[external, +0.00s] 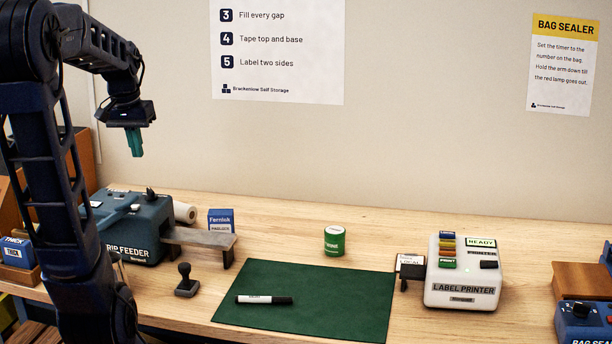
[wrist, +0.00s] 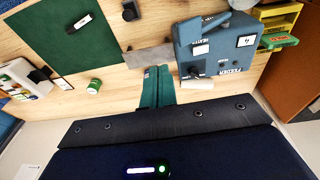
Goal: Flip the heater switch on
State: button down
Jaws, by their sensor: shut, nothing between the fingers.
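The blue strip feeder (external: 158,214) stands at the left of the bench, partly behind my arm. In the wrist view the feeder (wrist: 223,66) shows from above, with white labels, a lever and small dark controls on top. One marking there seems to read "heater", but it is small; I cannot tell the switch's position. My gripper (external: 135,153) hangs in the air above the feeder, well clear of it, with its teal fingers pointing down. In the wrist view the gripper (wrist: 157,72) has its fingers together and empty, appearing beside the feeder.
A metal outfeed plate (external: 203,238) extends right from the feeder. A small blue box (external: 221,220) and a white roll (external: 185,212) stand behind it. A black stamp (external: 186,281), marker (external: 264,299), green mat (external: 310,320), green tin (external: 334,241) and label printer (external: 462,275) lie rightward.

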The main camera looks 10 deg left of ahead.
jog(key=g+h, duration=0.1)
jog(key=g, duration=0.1)
send_over(135, 206)
jog(key=a, duration=0.2)
notch_tip(135, 206, down, 4)
jog(key=shift+s+a+r, duration=0.1)
jog(key=shift+a+r, duration=0.1)
jog(key=shift+f, duration=0.1)
jog(key=f, duration=0.4)
jog(key=d+f, duration=0.1)
jog(key=f, duration=0.4)
jog(key=d+f, duration=0.1)
jog(key=f, duration=0.3)
jog(key=shift+f, duration=0.35)
